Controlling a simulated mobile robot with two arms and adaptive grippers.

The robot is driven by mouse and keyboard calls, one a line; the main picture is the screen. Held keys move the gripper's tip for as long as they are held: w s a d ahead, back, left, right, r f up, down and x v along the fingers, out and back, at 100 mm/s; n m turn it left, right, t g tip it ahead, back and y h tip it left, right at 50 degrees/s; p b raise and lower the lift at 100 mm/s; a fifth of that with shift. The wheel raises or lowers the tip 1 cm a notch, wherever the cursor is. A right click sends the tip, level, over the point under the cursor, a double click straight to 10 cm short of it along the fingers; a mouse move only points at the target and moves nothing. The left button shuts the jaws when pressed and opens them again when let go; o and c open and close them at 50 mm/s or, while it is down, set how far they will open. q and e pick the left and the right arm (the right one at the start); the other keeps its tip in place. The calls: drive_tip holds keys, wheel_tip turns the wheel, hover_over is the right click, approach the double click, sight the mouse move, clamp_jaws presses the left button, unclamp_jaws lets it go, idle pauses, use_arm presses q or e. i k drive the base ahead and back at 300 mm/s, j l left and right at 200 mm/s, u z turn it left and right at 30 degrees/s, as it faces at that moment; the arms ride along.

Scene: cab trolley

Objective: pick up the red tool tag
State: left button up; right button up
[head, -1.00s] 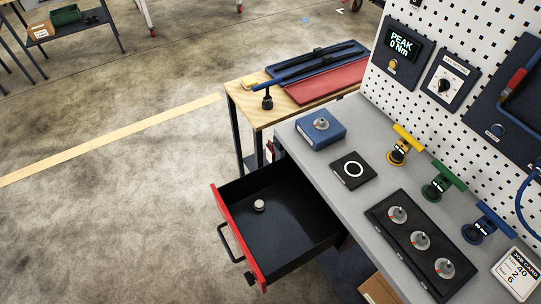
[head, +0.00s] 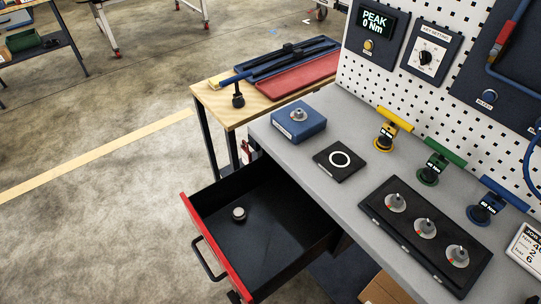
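No red tool tag can be made out for certain. A small red item (head: 246,151) shows at the left side of the grey-topped trolley, below the top's edge. It is partly hidden and too small to identify. The open drawer (head: 205,238) has a red front and a black inside. A small round pale-topped piece (head: 239,214) stands on its floor. Neither of my grippers is in view.
The grey worktop (head: 290,155) carries a blue block (head: 299,127), a black pad with a white ring (head: 340,160), a black tray (head: 380,228) with 3 knobs, and yellow, green and blue T-handles. A wooden table (head: 215,98) adjoins.

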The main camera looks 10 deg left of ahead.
sight(246, 156)
drive_tip(key=i+j+z, duration=0.15)
drive_tip(key=j+z, duration=0.25)
drive_tip(key=j, duration=0.2)
drive_tip(key=i+j+z, duration=0.1)
drive_tip(key=j+z, duration=0.3)
drive_tip(key=j, duration=0.15)
drive_tip(key=j+z, duration=0.15)
drive_tip(key=j, duration=1.6)
drive_tip(key=k+j+z, duration=0.2)
drive_tip(key=j, duration=1.55)
drive_tip(key=i, duration=0.1)
